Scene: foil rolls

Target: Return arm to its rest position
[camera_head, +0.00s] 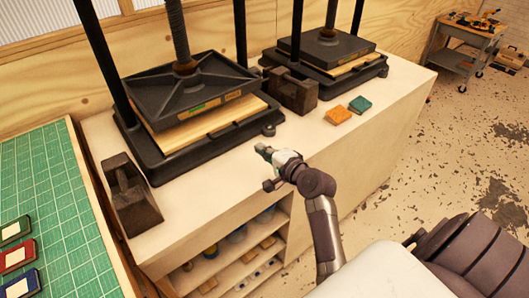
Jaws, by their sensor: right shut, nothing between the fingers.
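My right gripper (263,150) reaches in from the lower right. It is shut and empty, held over or beside the front part of the pale bench top (225,175). The exact height of the fingers above the bench is hard to tell. It is in front of the near black press (190,105) and apart from it. My left gripper is not in view.
A far press (325,55), dark weights (292,90) (130,195), an orange block (338,116) and a teal block (360,104) stand on the bench. Shelves (235,250) lie below. A green mat (60,190) is at left, a cart (465,45) at far right.

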